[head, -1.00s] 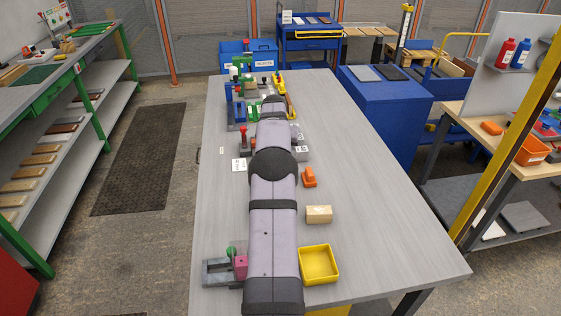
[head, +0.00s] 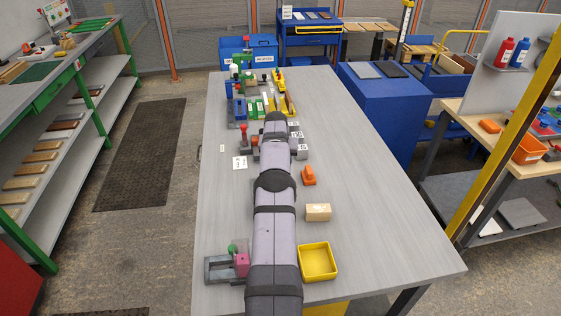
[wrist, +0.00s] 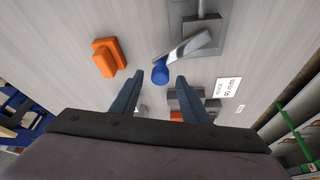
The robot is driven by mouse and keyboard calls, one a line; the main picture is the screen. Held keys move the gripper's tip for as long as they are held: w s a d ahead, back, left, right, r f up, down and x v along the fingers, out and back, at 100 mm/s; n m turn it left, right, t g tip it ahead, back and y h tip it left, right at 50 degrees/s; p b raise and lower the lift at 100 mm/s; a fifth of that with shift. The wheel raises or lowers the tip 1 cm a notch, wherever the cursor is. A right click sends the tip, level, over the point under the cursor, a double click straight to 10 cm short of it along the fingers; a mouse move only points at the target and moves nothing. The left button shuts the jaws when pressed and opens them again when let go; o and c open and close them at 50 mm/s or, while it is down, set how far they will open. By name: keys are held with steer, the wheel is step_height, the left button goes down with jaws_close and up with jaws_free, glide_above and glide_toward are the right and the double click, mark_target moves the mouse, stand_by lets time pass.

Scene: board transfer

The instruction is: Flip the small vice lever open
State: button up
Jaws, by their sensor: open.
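In the wrist view a flat metal lever (wrist: 187,48) with a blue knob (wrist: 159,72) rises from a grey base plate (wrist: 217,33). I take it to be the small vice lever, but the vice body is not clear. My gripper (wrist: 158,77) is open, with one dark finger on each side of the blue knob at the fingertips. I cannot tell whether either finger touches it. In the head view my own arm hides the gripper and this lever.
An orange block (wrist: 106,58) lies left of the lever, with a white label (wrist: 228,88) to the right. In the head view, a wooden block (head: 317,212) and yellow tray (head: 318,262) stand right of my arm.

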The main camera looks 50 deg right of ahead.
steer(key=shift+f, duration=0.3)
jaws_close()
steer(key=shift+s+m, duration=0.1)
steer(key=shift+m, duration=0.2)
steer(key=shift+s+a+m+g+h+b, duration=0.1)
steer(key=shift+s+a+m+g+b, duration=0.3)
steer(key=shift+m+b, duration=0.4)
steer(key=shift+s+a+m+g+h+b, duration=0.1)
steer(key=shift+s+a+m+g+b, duration=0.2)
steer(key=shift+s+m+b, duration=0.5)
steer(key=shift+s+a+m+g+h+b, duration=0.1)
steer(key=shift+s+a+m+g+b, duration=0.25)
steer(key=shift+m, duration=0.75)
steer(key=shift+w, duration=0.15)
jaws_free()
